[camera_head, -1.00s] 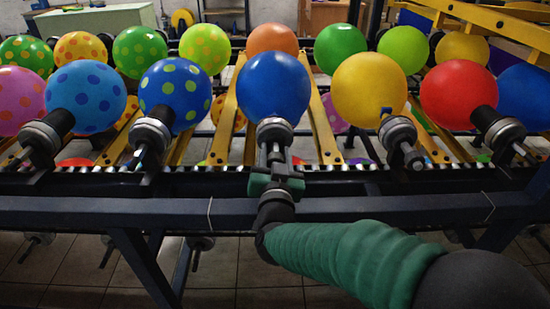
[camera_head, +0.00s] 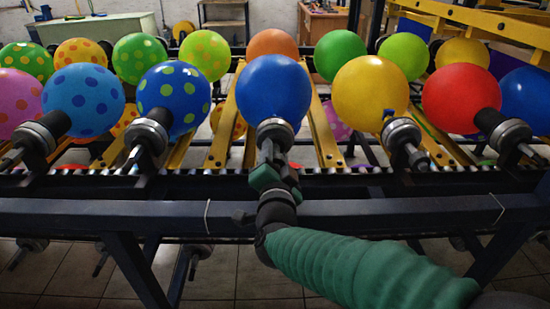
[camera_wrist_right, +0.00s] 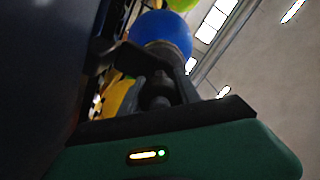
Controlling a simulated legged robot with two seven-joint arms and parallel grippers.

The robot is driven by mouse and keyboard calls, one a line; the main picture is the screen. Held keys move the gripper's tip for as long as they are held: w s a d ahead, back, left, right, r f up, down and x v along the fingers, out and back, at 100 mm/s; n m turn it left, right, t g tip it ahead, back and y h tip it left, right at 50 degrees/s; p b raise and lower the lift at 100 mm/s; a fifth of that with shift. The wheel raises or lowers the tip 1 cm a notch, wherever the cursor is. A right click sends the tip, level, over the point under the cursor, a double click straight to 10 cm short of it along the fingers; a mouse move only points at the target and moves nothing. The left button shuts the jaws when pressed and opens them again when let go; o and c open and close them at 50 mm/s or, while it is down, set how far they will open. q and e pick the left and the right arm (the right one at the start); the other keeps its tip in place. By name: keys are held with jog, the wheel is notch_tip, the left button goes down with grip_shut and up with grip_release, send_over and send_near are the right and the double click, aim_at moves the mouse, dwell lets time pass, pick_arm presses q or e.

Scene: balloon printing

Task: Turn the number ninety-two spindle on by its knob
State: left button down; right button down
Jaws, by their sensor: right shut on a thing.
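A plain blue balloon (camera_head: 273,90) sits on a grey and black spindle (camera_head: 275,130) in the middle of the front row. My right gripper (camera_head: 270,157) reaches up to this spindle from below, its green body tilted. It is shut on the spindle's knob, which is mostly hidden between the fingers. No spindle number is readable. The right wrist view shows the blue balloon (camera_wrist_right: 162,33) and the dark fingers (camera_wrist_right: 160,88) reaching toward its spindle. My left gripper is out of view.
A blue spotted balloon (camera_head: 173,98) on the left and a yellow balloon (camera_head: 370,92) on the right flank the blue one, each on its own spindle. A dark blue rail (camera_head: 400,211) runs across in front. More balloons stand in a row behind.

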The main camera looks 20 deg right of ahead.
jog(key=shift+f, duration=0.25)
jog(key=c, duration=0.9)
grip_release()
jog(key=shift+r, duration=0.1)
jog(key=shift+o, duration=0.2)
